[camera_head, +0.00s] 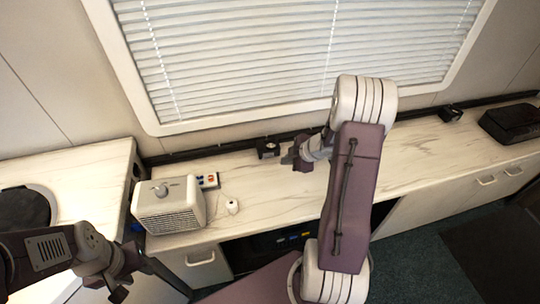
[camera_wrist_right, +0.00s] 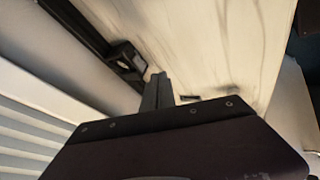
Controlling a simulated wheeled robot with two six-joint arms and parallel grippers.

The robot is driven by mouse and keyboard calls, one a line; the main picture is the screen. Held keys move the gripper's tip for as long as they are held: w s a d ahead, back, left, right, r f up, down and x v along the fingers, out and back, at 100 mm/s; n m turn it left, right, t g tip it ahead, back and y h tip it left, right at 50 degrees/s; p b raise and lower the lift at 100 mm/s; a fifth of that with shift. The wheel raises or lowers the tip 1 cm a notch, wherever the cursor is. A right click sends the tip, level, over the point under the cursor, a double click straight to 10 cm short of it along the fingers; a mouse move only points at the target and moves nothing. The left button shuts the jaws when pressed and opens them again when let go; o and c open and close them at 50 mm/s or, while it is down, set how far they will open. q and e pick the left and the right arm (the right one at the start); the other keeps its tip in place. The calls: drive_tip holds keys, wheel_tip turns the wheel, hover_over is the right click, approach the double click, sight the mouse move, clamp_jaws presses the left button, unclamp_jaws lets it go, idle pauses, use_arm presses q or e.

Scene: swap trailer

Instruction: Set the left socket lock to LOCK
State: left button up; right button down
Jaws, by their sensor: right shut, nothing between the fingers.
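The left socket lock looks to be the small black block (camera_head: 269,148) on the dark rail at the back of the counter. It also shows in the right wrist view (camera_wrist_right: 125,57), upper left of the fingers. Its switch position is too small to read. My right gripper (camera_head: 296,160) is just right of the block, apart from it in the head view. In the right wrist view its fingers (camera_wrist_right: 157,92) are together and empty. My left gripper (camera_head: 130,280) hangs at the lower left, far from the block; its finger gap is unclear.
A beige heater-like box (camera_head: 172,207) and a small socket panel (camera_head: 208,181) stand on the left of the counter. A small white item (camera_head: 232,206) lies beside them. Another black block (camera_head: 450,113) and a black case (camera_head: 512,122) are at the right. The counter (camera_head: 420,165) between is clear.

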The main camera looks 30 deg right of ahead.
sight(268, 155)
drive_tip(key=shift+d, duration=0.45)
drive_tip(key=shift+f, duration=0.15)
drive_tip(key=b+x, duration=0.4)
drive_tip(key=x, duration=0.6)
drive_tip(key=shift+d, duration=0.1)
drive_tip(key=shift+w+d+r+p, duration=0.1)
drive_tip(key=shift+w+d+p, duration=0.2)
drive_tip(key=shift+w, duration=0.3)
drive_tip(key=shift+w+d+r+p, duration=0.2)
drive_tip(key=shift+w+p, duration=0.15)
drive_tip(key=shift+w, duration=0.25)
drive_tip(key=shift+w+d+f, duration=0.15)
drive_tip(key=shift+w+d, duration=0.1)
drive_tip(key=shift+w, duration=0.45)
